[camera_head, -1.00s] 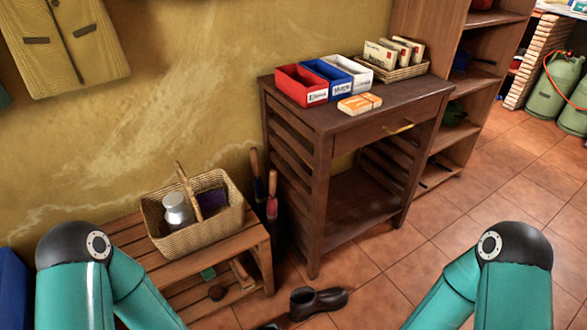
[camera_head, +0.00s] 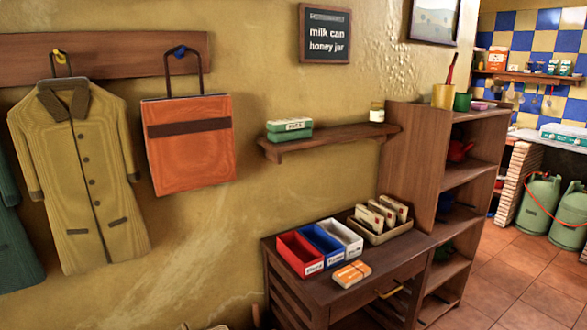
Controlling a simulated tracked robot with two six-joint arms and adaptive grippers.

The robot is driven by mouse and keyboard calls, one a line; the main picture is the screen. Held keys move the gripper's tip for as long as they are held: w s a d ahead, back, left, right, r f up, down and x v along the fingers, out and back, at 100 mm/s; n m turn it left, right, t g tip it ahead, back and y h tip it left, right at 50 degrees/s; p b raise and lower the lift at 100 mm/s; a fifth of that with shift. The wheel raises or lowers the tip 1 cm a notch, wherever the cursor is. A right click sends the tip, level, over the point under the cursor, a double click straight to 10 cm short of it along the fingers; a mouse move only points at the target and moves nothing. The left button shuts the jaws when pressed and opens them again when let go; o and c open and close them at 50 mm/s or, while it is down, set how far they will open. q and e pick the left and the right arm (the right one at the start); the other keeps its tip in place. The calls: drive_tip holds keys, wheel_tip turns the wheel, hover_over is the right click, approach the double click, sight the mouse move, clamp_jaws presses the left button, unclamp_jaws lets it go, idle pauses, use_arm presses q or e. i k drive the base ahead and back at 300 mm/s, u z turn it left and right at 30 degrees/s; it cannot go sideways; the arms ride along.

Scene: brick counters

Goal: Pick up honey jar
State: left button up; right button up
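A small jar with a pale lid and a yellowish band (camera_head: 377,112), which looks like the honey jar, stands upright at the right end of the wooden wall shelf (camera_head: 328,141). Its label is too small to read. A dark sign (camera_head: 325,34) above the shelf reads "milk can" and "honey jar". Neither of my grippers is in view.
A green box (camera_head: 289,129) sits on the same wall shelf. Below is a dark cabinet with red (camera_head: 299,254), blue and white bins, an orange packet (camera_head: 351,274) and a basket of packets. A tall bookcase (camera_head: 413,156) stands to the right, close to the jar.

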sight(377, 111)
drive_tip(key=u, duration=0.9)
drive_tip(key=i, duration=0.15)
drive_tip(key=z, duration=2.9)
drive_tip(key=i, duration=0.15)
drive_tip(key=z, duration=0.2)
drive_tip(key=i, duration=3.55)
